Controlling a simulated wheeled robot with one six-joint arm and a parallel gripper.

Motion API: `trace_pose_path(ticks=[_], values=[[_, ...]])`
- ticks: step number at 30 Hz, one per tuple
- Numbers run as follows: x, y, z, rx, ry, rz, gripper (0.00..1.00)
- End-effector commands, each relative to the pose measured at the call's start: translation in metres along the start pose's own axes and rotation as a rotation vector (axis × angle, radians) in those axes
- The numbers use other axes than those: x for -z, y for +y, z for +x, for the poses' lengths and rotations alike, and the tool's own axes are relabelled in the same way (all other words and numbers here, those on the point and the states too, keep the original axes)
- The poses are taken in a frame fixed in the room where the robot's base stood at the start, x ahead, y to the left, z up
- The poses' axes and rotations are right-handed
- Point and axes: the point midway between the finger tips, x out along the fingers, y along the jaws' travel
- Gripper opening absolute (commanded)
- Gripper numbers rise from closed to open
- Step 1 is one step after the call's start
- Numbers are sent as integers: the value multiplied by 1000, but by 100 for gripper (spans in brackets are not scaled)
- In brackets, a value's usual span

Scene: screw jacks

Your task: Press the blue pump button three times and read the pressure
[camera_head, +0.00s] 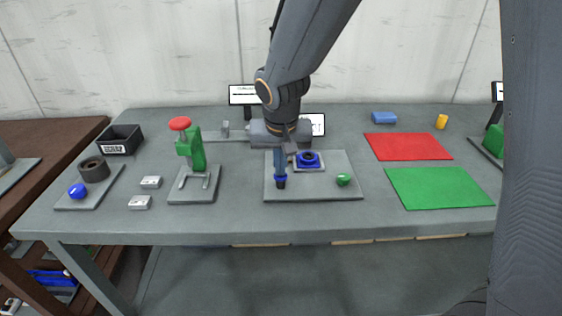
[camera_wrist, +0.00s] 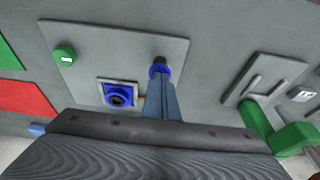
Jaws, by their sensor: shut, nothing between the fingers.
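My gripper (camera_head: 281,183) is shut and empty, its fingers pointing down over the front left part of the middle grey plate (camera_head: 330,193). A round blue button (camera_head: 78,190) sits on the far-left plate beside a dark cylinder (camera_head: 94,169). A blue square unit with a dark round centre (camera_head: 309,159) is right of my fingers; it also shows in the wrist view (camera_wrist: 119,96). Two screens, one (camera_head: 243,94) behind and one (camera_head: 314,124) partly hidden, are unreadable.
A green button (camera_head: 343,180) is on the middle plate's right. A green clamp-like stand with a red knob (camera_head: 180,123) is left of it. Small grey blocks (camera_head: 140,202) and a black bin (camera_head: 120,140) are further left. Red (camera_head: 408,147) and green (camera_head: 438,188) mats lie right.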

Motion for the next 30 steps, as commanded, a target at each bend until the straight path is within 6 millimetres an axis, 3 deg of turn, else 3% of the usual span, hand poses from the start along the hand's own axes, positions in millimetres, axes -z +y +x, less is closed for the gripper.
trace_pose_path(ticks=[2,8,17,30], values=[[-11,4,10,-10,-26,-1,0],[-7,4,-5,-8,-20,0,0],[8,3,-52,0,6,4,0],[10,1,-124,3,10,4,0]])
